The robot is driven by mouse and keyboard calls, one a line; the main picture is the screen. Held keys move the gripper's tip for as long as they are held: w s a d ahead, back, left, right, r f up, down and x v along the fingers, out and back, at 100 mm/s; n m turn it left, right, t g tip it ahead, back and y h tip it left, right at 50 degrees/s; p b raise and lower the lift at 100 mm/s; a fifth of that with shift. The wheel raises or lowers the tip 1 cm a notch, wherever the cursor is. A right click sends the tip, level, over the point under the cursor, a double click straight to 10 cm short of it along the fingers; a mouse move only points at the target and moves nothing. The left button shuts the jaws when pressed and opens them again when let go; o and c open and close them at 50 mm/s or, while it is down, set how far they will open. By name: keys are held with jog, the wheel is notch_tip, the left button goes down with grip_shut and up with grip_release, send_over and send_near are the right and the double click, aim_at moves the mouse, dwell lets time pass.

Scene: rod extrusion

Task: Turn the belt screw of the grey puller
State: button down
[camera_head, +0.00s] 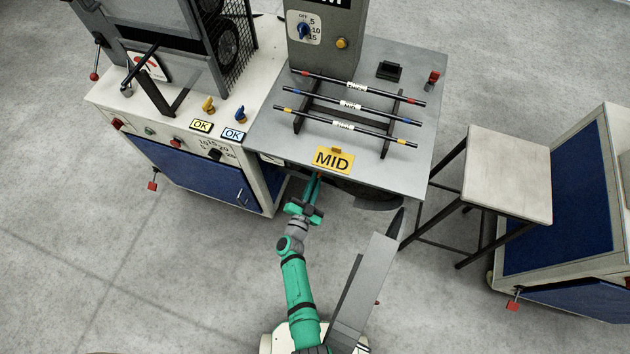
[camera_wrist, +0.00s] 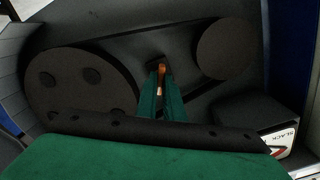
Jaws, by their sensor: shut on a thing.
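In the wrist view, my gripper (camera_wrist: 162,88) has its green fingers closed on a small orange-brown piece, the belt screw (camera_wrist: 162,68), between the two pulleys. A large dark pulley (camera_wrist: 65,85) with round holes is at left and a smaller one (camera_wrist: 226,48) at upper right, with a dark belt around them. In the head view, my gripper (camera_head: 316,178) reaches under the front edge of the grey bench, just below the yellow MID sign (camera_head: 333,160). The screw is hidden there by the bench top.
The bench top (camera_head: 270,125) carries a rack with rods labelled THICK, MID and THIN. A white-and-blue machine cabinet (camera_head: 215,180) stands left. A stool (camera_head: 507,178) stands right. A box with a SLACK label (camera_wrist: 280,140) sits at lower right in the wrist view.

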jog(key=shift+m, duration=2.8)
jog(key=c, duration=1.9)
grip_release()
jog(key=shift+o, duration=0.2)
jog(key=shift+s, duration=0.1)
jog(key=v, duration=1)
jog(key=shift+s+a, duration=0.15)
jog(key=shift+s, duration=0.15)
